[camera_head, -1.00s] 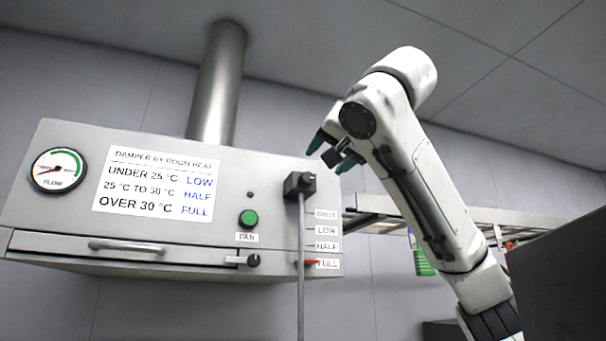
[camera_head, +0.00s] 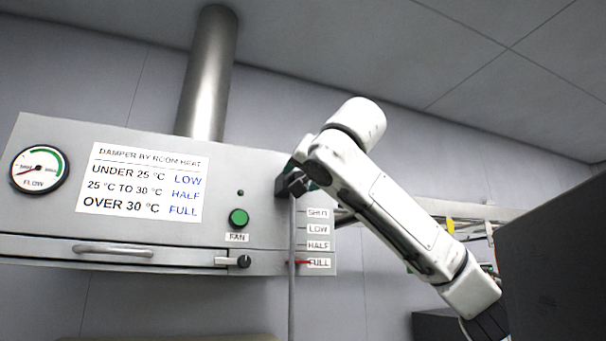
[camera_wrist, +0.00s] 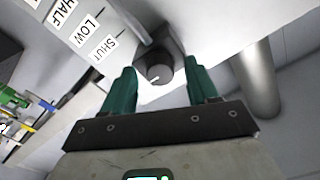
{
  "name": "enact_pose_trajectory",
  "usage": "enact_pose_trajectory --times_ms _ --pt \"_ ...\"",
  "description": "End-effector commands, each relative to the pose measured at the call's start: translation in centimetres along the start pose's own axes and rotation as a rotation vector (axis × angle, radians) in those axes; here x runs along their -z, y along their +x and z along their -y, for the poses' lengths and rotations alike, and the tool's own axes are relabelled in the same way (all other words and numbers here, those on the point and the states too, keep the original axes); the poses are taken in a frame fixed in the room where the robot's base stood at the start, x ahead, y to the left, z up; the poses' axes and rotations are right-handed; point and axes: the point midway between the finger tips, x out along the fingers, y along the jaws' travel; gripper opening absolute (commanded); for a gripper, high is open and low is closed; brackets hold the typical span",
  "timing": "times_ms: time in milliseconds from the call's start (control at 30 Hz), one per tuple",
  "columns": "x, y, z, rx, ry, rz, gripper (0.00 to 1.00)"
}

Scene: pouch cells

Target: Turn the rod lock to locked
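The rod lock is a dark block (camera_head: 282,186) at the top of a thin grey rod (camera_head: 291,235) on the grey hood. In the wrist view its round dark knob (camera_wrist: 158,66) shows a short white mark pointing to the lower left. My gripper (camera_wrist: 160,70) is open, with one green finger on each side of the knob and a gap on both sides. I cannot tell how deep the fingertips reach past it. In the head view my gripper (camera_head: 302,180) is at the block, largely hidden by my wrist. A red pointer (camera_head: 300,262) on the rod is at FULL.
The hood carries SHUT, LOW, HALF and FULL labels (camera_head: 318,229), a green fan button (camera_head: 238,217), a small black knob (camera_head: 244,262), a flow gauge (camera_head: 39,169) and a damper sign (camera_head: 142,181). A duct pipe (camera_head: 207,80) rises above. A dark box (camera_head: 555,265) stands at right.

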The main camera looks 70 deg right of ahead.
Motion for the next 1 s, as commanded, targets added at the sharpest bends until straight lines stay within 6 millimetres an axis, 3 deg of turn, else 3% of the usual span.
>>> enact_pose_trajectory --times_ms 67,567,1000 --pt "0.00 -0.01 0.00 0.000 0.000 0.000 0.52" --pt "0.01 -0.03 0.00 0.000 0.000 0.000 0.04" --pt "-0.34 0.03 0.05 0.005 -0.061 0.004 0.03"
